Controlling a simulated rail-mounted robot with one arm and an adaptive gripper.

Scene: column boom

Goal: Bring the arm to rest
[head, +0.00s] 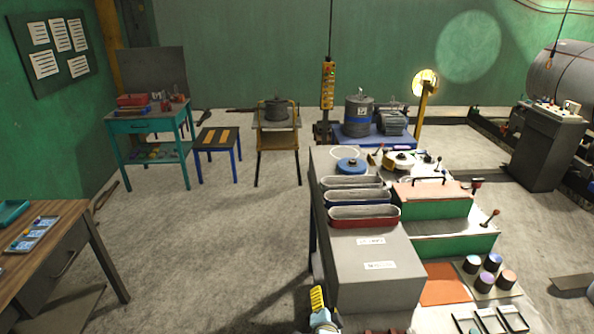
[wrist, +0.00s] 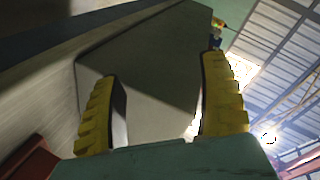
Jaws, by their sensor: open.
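My gripper shows in the wrist view (wrist: 160,105) with its two yellow ridged fingers spread apart and nothing between them. Behind the fingers is a plain grey surface, close to the camera; I cannot tell exactly what it is. In the head view the yellow end of my gripper (head: 318,298) shows at the bottom edge, just left of the lower corner of the grey console (head: 368,278). Most of my arm is outside the head view.
The grey console carries several oblong bins (head: 364,216) and green-sided blocks (head: 440,245). Several round pots stand on a small tray (head: 500,290) at the right. A wooden desk (head: 60,240) is at the left. Open concrete floor (head: 210,240) lies between desk and console.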

